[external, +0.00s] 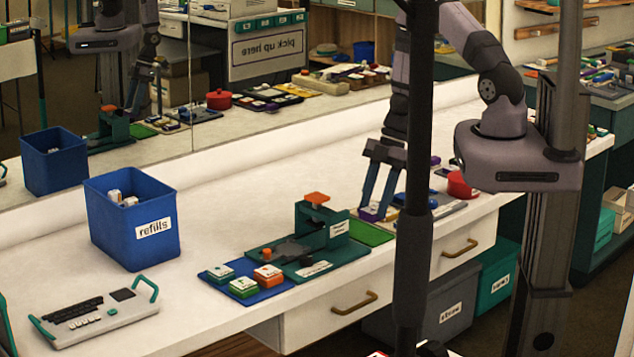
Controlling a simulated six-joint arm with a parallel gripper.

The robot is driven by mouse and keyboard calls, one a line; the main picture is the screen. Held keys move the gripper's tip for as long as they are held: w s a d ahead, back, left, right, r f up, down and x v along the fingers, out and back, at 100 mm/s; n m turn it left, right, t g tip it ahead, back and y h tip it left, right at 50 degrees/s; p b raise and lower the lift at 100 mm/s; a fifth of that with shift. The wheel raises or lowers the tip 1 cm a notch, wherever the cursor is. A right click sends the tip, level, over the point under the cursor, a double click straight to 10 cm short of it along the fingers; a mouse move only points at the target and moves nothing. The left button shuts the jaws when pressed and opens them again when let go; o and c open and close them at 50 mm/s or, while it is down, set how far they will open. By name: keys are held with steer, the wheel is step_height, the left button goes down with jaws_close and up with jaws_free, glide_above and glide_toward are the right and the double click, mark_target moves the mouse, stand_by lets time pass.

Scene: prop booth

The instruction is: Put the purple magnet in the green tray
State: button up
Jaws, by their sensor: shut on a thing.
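My gripper (379,205) points down over the counter, right of centre in the external view. Its two fingers are shut on the purple magnet (372,214), a small flat piece with a pale top, seen low between the fingertips. I cannot tell whether the magnet touches what is below it. The flat bright green tray (369,233) lies just in front and slightly left of the gripper, beside a dark green stamping stand. No object shows on the visible part of the tray. A dark pole in front hides the area right of the gripper.
The dark green stand (325,226) with an orange top rises left of the tray. A blue tray (222,282) holds green and orange blocks. A blue refills bin (133,222) and a keyboard-like device (95,312) are farther left. A red pot (461,186) is right. A mirror backs the counter.

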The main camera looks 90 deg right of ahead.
mark_target(377, 207)
steer(key=shift+f+b, duration=1.95)
steer(key=shift+b, duration=0.1)
steer(key=shift+f, duration=0.35)
steer(key=o, duration=1.2)
steer(key=shift+o, duration=0.2)
steer(key=p+v, duration=0.2)
steer(key=v, duration=0.5)
steer(key=shift+r+p, duration=0.15)
steer(key=shift+p, duration=0.15)
